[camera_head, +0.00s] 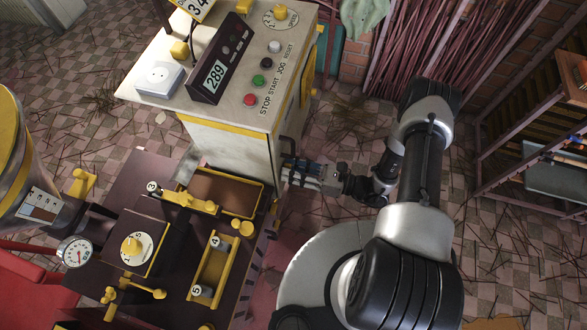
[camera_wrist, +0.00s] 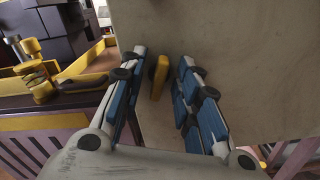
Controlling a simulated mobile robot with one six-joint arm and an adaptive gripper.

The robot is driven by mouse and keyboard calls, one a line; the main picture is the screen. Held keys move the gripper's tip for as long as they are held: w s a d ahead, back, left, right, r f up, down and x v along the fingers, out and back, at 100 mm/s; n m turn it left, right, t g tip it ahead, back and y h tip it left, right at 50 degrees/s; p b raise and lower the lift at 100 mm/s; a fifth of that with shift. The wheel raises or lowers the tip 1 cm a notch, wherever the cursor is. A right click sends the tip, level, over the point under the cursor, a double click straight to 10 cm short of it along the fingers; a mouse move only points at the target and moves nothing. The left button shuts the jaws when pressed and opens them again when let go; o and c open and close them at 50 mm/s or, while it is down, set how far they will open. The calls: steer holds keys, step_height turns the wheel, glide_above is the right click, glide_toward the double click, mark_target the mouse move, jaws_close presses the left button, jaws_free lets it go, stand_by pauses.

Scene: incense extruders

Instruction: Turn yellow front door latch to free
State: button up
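The yellow latch (camera_wrist: 160,77) is a short bar on the pale cabinet door (camera_wrist: 225,35) in the wrist view. It stands nearly upright, slightly tilted. My gripper (camera_wrist: 157,70) is open, with one blue-padded finger on each side of the latch. Gaps show between the latch and both fingers, wider on the left. In the head view my gripper (camera_head: 290,168) is beside the lower right edge of the pale cabinet (camera_head: 230,148). The latch cannot be made out in the head view.
A dark machine bench with yellow rails (camera_head: 215,265) stands close to the left of my gripper; its yellow knob (camera_wrist: 42,90) shows at left in the wrist view. A control panel (camera_head: 225,62) tops the cabinet. Bundled sticks (camera_head: 430,45) and a rack (camera_head: 535,120) stand right.

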steer(key=shift+c, duration=0.4)
jaws_close()
steer(key=shift+n, duration=0.4)
steer(key=n, duration=1.1)
steer(key=shift+s+a, duration=0.1)
steer(key=shift+s, duration=0.15)
steer(key=shift+n, duration=0.3)
steer(key=shift+o, duration=0.4)
jaws_free()
